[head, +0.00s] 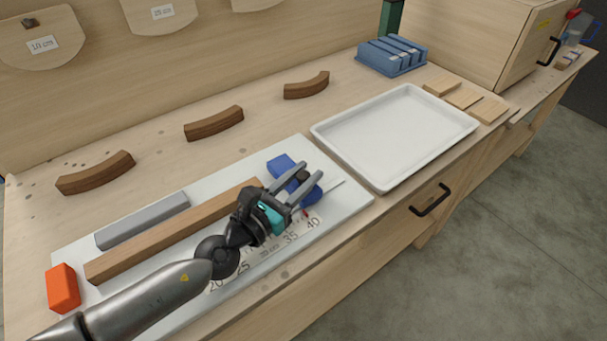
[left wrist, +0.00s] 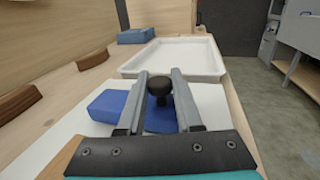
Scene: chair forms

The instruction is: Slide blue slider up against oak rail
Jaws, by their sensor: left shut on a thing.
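The blue slider (head: 282,164) is on the white board at its right part, near the far end of the long oak rail (head: 170,232). It also shows in the left wrist view (left wrist: 107,106), with a black knob (left wrist: 160,87) standing up from it. My left gripper (head: 299,176) has its two fingers on either side of this knob and is shut on it. The gripper hides part of the slider and the rail's end, so I cannot tell whether slider and rail touch. My right gripper is not in view.
The white board (head: 349,198) has a printed scale along its front. A grey bar (head: 143,221) lies behind the rail, and an orange block (head: 63,288) stands at the left end. A white tray (head: 395,135) is to the right. Curved brown pieces (head: 214,123) lie behind.

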